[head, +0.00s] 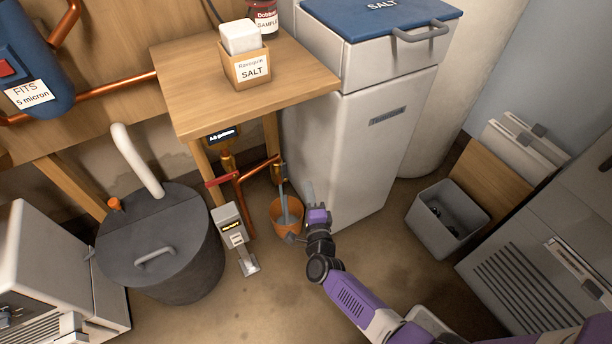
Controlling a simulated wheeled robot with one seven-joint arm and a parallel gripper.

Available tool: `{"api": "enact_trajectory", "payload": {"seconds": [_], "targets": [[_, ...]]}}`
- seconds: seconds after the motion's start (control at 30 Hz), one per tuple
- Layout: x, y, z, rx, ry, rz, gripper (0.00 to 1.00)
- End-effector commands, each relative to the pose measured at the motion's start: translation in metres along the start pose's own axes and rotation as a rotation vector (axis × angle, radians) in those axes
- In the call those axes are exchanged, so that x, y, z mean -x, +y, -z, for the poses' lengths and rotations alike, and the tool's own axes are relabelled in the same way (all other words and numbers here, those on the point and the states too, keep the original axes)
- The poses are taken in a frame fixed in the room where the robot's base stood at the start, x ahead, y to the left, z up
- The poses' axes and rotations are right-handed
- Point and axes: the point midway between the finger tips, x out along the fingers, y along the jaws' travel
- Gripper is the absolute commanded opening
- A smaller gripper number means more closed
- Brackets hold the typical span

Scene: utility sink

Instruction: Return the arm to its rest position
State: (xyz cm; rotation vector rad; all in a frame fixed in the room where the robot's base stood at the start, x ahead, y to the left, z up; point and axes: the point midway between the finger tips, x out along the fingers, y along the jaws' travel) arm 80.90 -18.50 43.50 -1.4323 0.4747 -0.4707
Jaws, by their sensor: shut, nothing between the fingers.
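My gripper (308,192) is at the end of my purple and grey arm, which reaches in from the lower right. It is shut and empty. It is held in front of the lower left edge of the white cabinet with the blue lid (350,150). An orange bucket (287,218) with a grey upright handle or tool in it stands just left of my gripper; whether they touch cannot be told from this view.
A wooden table (200,90) bears a salt box (247,70). A dark round tank (160,245) and a small grey device (232,232) stand left. A grey bin (440,235) and appliances are at right. The floor between is mostly clear.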

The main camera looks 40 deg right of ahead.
Motion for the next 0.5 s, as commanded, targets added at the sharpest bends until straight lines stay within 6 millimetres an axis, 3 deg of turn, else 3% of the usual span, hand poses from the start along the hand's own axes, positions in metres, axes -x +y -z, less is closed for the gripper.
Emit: {"api": "enact_trajectory", "payload": {"seconds": [0.17, 0.5], "targets": [[0.0125, 0.0004, -0.0005, 0.001, -0.002, -0.001, 0.00], [0.0135, 0.0008, -0.0003, 0.000, -0.001, 0.000, 0.00]]}}
